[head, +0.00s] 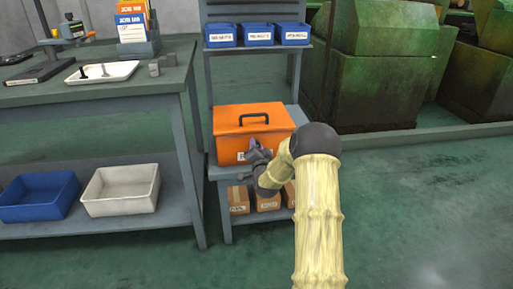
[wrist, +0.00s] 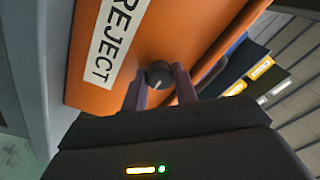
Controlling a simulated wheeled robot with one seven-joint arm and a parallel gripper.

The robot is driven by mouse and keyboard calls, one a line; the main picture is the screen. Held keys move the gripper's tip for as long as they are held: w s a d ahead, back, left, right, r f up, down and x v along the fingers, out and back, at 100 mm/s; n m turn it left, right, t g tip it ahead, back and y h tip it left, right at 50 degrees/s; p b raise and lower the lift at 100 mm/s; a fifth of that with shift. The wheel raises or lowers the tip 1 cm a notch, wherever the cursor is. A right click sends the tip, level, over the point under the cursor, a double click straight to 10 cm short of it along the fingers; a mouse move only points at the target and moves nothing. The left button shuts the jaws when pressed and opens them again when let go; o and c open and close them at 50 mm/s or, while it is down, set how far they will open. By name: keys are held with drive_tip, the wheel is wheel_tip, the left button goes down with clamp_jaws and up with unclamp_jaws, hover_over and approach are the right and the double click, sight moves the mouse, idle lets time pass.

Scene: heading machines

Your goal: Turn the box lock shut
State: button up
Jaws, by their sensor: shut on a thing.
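The orange box (head: 235,138) stands on a grey rack shelf, its lid down and a black handle (head: 253,118) on top. In the wrist view its front face (wrist: 150,50) carries a white label reading "REJECT" (wrist: 113,35). The box lock is a round dark knob (wrist: 158,74) with a pale mark on it, on the box front. My gripper (wrist: 159,82) has its two fingers on either side of the knob, shut on it. In the head view my gripper (head: 256,152) is at the box front, and my arm hides the knob and part of the label.
Blue labelled bins (head: 257,34) stand on the rack shelf above the box. Brown cartons (head: 238,198) sit on the shelf below. A grey workbench (head: 100,92) is close on the left, with blue (head: 38,196) and white (head: 122,190) bins underneath. The floor at right is clear.

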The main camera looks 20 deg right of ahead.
drive_tip(key=o, duration=1)
drive_tip(key=shift+c, duration=0.2)
drive_tip(key=p+v, duration=0.4)
drive_tip(key=v, duration=1.3)
drive_tip(key=shift+s+f, duration=0.2)
drive_tip(key=shift+a, duration=0.15)
